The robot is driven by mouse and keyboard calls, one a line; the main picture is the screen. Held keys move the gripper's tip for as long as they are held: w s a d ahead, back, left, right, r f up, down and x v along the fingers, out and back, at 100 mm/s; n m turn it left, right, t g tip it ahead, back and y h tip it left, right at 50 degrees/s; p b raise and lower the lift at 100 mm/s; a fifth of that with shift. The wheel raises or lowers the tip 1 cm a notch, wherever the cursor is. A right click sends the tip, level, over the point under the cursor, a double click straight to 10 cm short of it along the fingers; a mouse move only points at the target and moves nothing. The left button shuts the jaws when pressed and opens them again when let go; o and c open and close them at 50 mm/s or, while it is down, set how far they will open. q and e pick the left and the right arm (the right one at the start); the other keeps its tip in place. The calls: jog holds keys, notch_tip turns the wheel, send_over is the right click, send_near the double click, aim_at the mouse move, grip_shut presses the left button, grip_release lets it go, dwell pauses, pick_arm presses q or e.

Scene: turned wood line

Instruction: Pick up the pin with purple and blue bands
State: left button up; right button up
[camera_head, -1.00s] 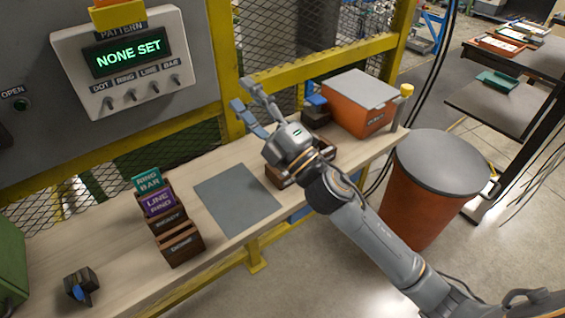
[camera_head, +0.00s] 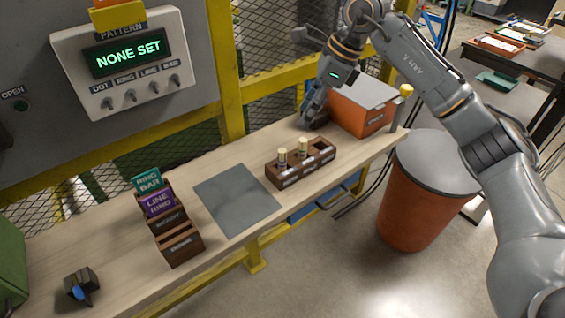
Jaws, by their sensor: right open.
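Two short pins, a left one (camera_head: 283,158) and a right one (camera_head: 303,148), stand upright in a dark wooden rack (camera_head: 289,182) on the bench. Their tops look pale; their band colours are too small to tell. My right gripper (camera_head: 308,122) is open and points down at the back of the bench, beyond the rack and beside the orange box. It partly covers a small dark block (camera_head: 322,121) there; I cannot tell whether they touch. My left gripper is not in view.
A grey mat (camera_head: 236,200) lies bare left of the rack. A card holder (camera_head: 181,245) with green and purple cards stands farther left. An orange box (camera_head: 362,112) is at the right end, with an orange bin (camera_head: 415,215) beside the bench. The panel (camera_head: 128,60) reads NONE SET.

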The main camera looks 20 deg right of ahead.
aim_at(283, 150)
jog(key=p+x, duration=0.1)
jog(key=x, duration=0.7)
jog(key=p+x, duration=0.2)
jog(key=x, duration=0.2)
jog(key=shift+s+a+f+p, duration=0.2)
jog(key=shift+a+f+p, duration=0.1)
jog(key=shift+a+p, duration=0.1)
jog(key=shift+w+a+f, duration=0.1)
jog(key=shift+f, duration=0.2)
jog(key=c, duration=1)
